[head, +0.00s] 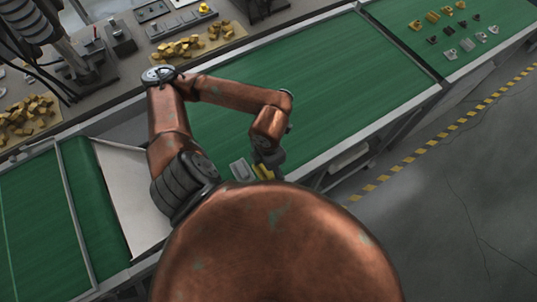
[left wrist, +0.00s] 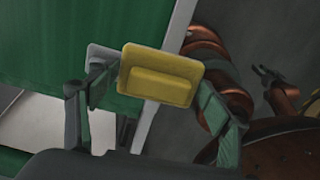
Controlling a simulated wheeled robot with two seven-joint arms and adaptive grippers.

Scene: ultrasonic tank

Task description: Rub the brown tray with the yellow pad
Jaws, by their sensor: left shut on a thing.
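The yellow pad (left wrist: 160,85), a rectangular plate with a raised block, sits between the fingers of my left gripper (left wrist: 152,80) in the left wrist view. That gripper is shut on it. In the head view a small part of the pad (head: 263,171) shows below my left gripper (head: 268,160), near the front edge of the green belt. My right gripper (left wrist: 272,76) appears at the right of the left wrist view, its fingers apart and empty; it is not visible in the head view. I cannot make out a brown tray in either view.
A small light-grey piece (head: 239,170) lies beside the pad by the edge of the green belt (head: 330,75). A pale plate (head: 130,190) crosses the belt at left. Yellow pieces (head: 185,46) lie at the back; several small parts (head: 455,30) lie at far right.

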